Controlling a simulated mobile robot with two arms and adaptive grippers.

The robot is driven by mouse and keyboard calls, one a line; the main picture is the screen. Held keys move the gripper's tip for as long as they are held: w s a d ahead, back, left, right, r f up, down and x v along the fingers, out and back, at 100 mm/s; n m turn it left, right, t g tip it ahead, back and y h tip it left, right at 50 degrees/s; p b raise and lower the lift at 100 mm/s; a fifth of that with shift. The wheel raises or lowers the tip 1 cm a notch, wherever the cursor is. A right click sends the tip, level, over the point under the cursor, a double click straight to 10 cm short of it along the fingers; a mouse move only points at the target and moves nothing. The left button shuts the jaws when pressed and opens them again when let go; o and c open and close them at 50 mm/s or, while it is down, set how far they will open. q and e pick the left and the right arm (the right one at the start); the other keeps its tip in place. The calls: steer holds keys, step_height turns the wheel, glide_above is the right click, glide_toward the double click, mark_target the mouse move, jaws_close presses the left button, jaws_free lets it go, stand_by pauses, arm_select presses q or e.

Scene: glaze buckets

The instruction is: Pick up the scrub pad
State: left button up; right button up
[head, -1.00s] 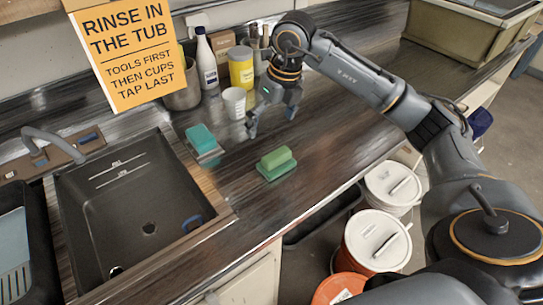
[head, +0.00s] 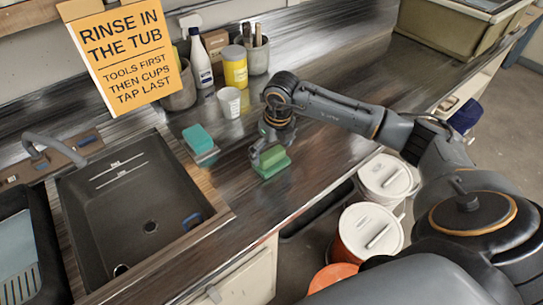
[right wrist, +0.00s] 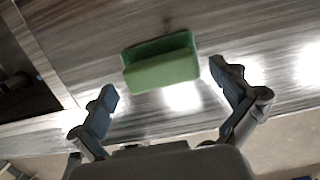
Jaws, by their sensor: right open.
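The green scrub pad (head: 273,166), a lighter green block on a darker green base, lies on the counter right of the sink. My right gripper (head: 266,150) is over it in the head view and hides part of it. In the right wrist view the pad (right wrist: 160,66) sits ahead of and between the two open fingers (right wrist: 168,92), with a gap on each side. Nothing is held. My left gripper is not in view.
A teal sponge (head: 197,138) rests on a small holder by the dark sink (head: 125,235). A white cup (head: 229,102), yellow container (head: 235,68), spray bottle (head: 200,60) and tool pot (head: 258,57) stand behind. Lidded buckets (head: 370,230) are below the counter; the counter to the right is clear.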

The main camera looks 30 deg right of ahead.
steer(key=shift+w+f, duration=0.2)
steer(key=shift+f, duration=0.6)
steer(key=c, duration=1.1)
steer(key=shift+r+b, duration=0.35)
steer(key=shift+r, duration=0.05)
step_height(320, 180, up, 3)
steer(key=shift+s+f+b, duration=0.15)
steer(key=shift+f+b, duration=0.05)
steer(key=shift+b, duration=0.65)
steer(key=s+a+r+b, duration=0.1)
steer(key=s+r, duration=0.2)
steer(key=s, duration=0.1)
steer(key=s+a+r+b, duration=0.1)
steer(key=s+r, duration=0.2)
steer(key=s, duration=0.2)
steer(key=s+a+r+b, duration=0.1)
steer(key=s+r+b, duration=0.1)
steer(key=s+r, duration=0.1)
steer(key=shift+s+a+r, duration=0.3)
steer(key=shift+s+r, duration=0.05)
steer(key=shift+s, duration=0.3)
